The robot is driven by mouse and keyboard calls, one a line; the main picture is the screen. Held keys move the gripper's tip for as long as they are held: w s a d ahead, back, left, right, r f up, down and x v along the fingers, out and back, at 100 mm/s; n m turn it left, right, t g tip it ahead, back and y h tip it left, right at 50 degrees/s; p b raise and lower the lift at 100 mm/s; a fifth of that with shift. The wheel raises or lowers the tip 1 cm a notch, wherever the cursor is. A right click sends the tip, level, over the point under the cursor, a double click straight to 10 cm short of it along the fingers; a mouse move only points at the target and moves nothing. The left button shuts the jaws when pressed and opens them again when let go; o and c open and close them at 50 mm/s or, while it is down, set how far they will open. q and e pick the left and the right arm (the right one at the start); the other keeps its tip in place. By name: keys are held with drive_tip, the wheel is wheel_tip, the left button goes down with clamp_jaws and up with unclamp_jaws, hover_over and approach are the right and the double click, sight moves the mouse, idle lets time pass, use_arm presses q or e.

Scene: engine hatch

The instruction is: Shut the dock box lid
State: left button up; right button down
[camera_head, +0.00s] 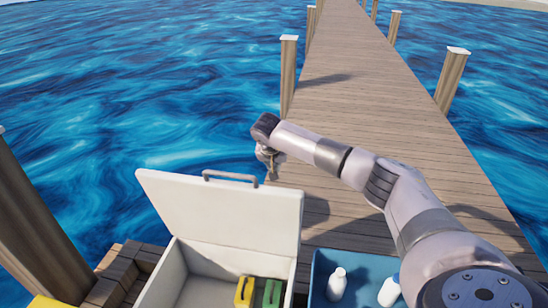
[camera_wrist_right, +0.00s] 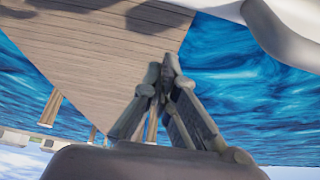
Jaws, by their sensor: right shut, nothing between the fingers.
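The white dock box (camera_head: 150,291) stands at the bottom left of the head view, open. Its lid (camera_head: 225,212) is raised and leans back, with a grey handle (camera_head: 230,176) along its top edge. A yellow item (camera_head: 244,291) and a green item (camera_head: 268,293) are inside the box. My right gripper (camera_head: 271,175) is behind the lid's top edge, near its right corner, pointing down; whether it touches the lid is unclear. In the right wrist view my right gripper (camera_wrist_right: 168,65) is shut with nothing between its fingers. My left gripper is not in view.
A blue bin (camera_head: 354,264) holding white bottles (camera_head: 337,283) stands right of the box. The wooden pier (camera_head: 365,100) runs away behind, with posts (camera_head: 289,75) along its edges and water on both sides. A large post (camera_head: 30,225) is at left.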

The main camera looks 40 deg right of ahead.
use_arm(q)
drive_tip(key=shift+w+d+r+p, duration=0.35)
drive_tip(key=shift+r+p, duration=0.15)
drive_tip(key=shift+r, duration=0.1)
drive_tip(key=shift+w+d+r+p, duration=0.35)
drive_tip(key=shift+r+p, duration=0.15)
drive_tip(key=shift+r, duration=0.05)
use_arm(e)
drive_tip(key=s+a, duration=0.1)
drive_tip(key=s+a+f, duration=0.1)
drive_tip(key=shift+s+a+f, duration=0.2)
drive_tip(key=shift+a, duration=0.15)
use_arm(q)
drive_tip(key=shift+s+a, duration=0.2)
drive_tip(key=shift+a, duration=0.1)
